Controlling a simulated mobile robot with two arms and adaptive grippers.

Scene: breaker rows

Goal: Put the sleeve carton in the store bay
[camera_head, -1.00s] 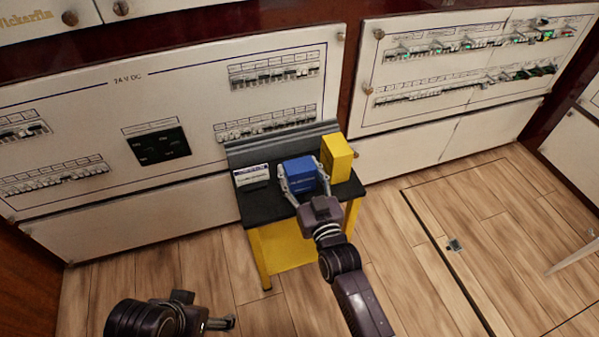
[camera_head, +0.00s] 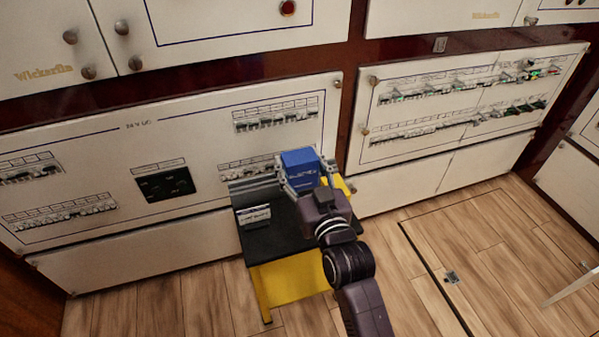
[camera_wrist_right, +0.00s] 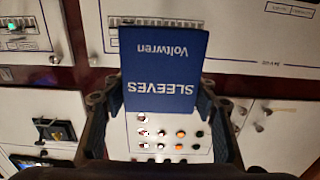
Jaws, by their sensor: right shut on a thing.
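The sleeve carton (camera_head: 301,166) is a blue box. Its front reads "SLEEVES" and "Voltwren", upside down in the right wrist view (camera_wrist_right: 160,58). My right gripper (camera_head: 308,180) is shut on it, with one finger on each side, and holds it above the black top of a small yellow stand (camera_head: 268,240). The fingers also show in the right wrist view (camera_wrist_right: 160,104). No store bay can be made out by label. My left gripper is out of view.
A yellow box (camera_head: 346,186) is partly hidden behind my right gripper. Breaker panels (camera_head: 90,150) line the wall close behind. The top's front left is clear.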

